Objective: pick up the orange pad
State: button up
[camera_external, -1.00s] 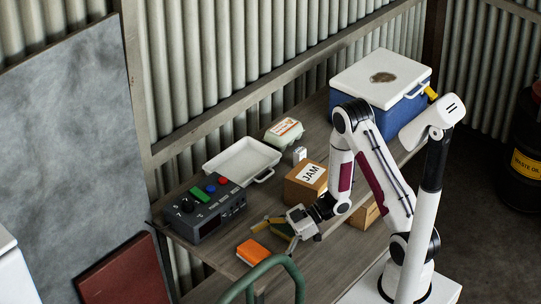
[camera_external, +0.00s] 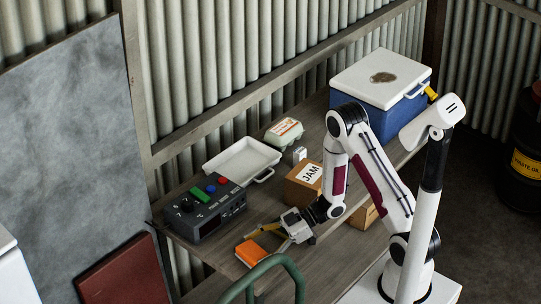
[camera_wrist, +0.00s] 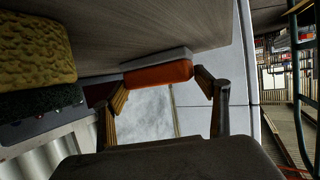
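The orange pad (camera_external: 251,253) lies near the front left edge of the grey wooden bench. In the wrist view the pad (camera_wrist: 160,74) is an orange block with a light grey layer, against the bench surface. My gripper (camera_external: 265,239) is low over the bench at the pad's back right side. Its yellowish fingers are spread apart. In the wrist view the gripper (camera_wrist: 160,88) is open, with the pad showing between the two fingertips. I cannot tell whether either finger touches it.
A dark control box (camera_external: 205,215) stands left of the gripper, a white tray (camera_external: 243,158) behind it. A cardboard JAM box (camera_external: 298,190) is close to my wrist. A green curved tube (camera_external: 265,268) rises just in front of the pad. A yellow textured block (camera_wrist: 35,45) shows in the wrist view.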

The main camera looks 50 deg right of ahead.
aim_at(258, 249)
dwell(0.5)
notch_tip(258, 249, up, 10)
dwell(0.9)
